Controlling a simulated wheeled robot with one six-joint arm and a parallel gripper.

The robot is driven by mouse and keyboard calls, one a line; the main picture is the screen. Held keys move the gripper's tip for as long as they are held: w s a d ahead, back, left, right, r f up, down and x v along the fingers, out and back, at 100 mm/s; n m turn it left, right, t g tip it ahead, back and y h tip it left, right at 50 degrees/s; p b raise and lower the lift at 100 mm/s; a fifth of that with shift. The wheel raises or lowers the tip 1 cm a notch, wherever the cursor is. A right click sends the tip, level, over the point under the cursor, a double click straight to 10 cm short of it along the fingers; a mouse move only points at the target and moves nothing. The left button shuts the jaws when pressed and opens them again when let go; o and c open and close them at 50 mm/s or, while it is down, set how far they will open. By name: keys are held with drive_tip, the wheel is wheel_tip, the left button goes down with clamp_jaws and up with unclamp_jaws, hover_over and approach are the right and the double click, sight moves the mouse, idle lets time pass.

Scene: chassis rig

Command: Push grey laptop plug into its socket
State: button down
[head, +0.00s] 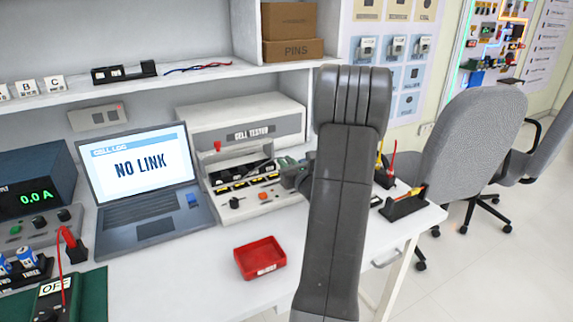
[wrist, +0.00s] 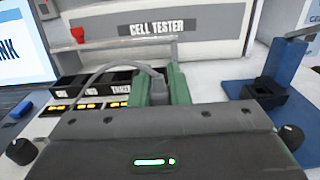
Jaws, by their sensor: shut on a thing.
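My gripper (wrist: 158,84) is shut on the grey plug (wrist: 153,78), which sits between its green fingers. A grey cable (wrist: 100,72) arcs from the plug to the left. In the head view my gripper (head: 285,165) is at the right end of the cell tester (head: 245,132), partly behind my arm; the plug cannot be made out there. The laptop (head: 145,185) stands open to the left and reads "NO LINK". A blue piece (head: 192,200) lies at its right front. I cannot make out the plug's socket for certain; the plug's front end is hidden.
In the wrist view, a blue bracket (wrist: 238,90) with a black hollow block (wrist: 265,92) stands right of my gripper. Black cell bays (wrist: 95,85) lie to the left. A red tray (head: 260,258) sits on the white bench, with clear bench around it.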

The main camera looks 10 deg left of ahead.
drive_tip(key=shift+f, duration=0.2)
drive_tip(key=shift+f+b, duration=0.3)
drive_tip(key=shift+b, duration=0.2)
drive_tip(key=shift+f+b, duration=0.8)
drive_tip(key=shift+f, duration=0.05)
drive_tip(key=c, duration=1.3)
unclamp_jaws()
drive_tip(key=v, duration=1.3)
drive_tip(key=shift+s+d, duration=0.25)
drive_tip(key=shift+s, duration=0.1)
